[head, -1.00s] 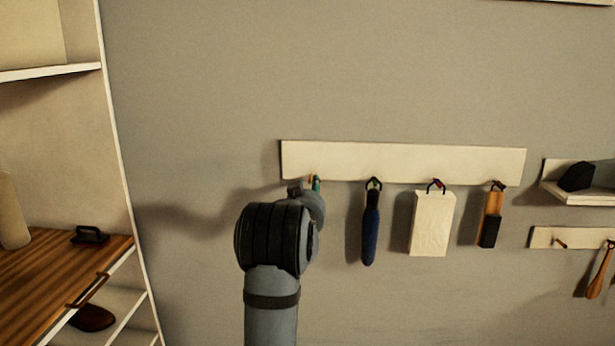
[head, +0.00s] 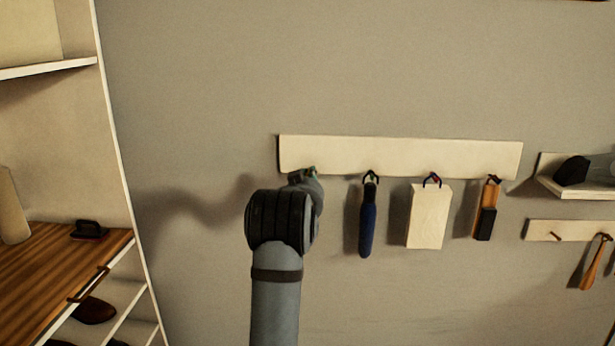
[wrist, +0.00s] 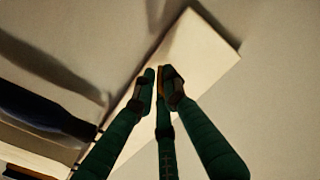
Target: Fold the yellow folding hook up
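The pale board (head: 400,153) on the wall carries a row of hooks. My gripper (head: 313,171) is at the board's left end, mostly hidden behind my own wrist in the head view. In the wrist view, the dark green fingers of my gripper (wrist: 159,76) point at the board (wrist: 205,50), their tips close together. A narrow yellow-orange piece, seemingly the yellow folding hook (wrist: 161,84), shows between the tips. Its fold angle is hidden. I cannot tell whether the fingers grip it or only stand beside it.
To the right on the board hang a blue-handled item (head: 368,220), a white block (head: 428,215) and an orange-and-black brush (head: 487,208). A small shelf (head: 580,190) and a lower hook board (head: 570,231) are farther right. A shelf unit (head: 115,180) stands at left.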

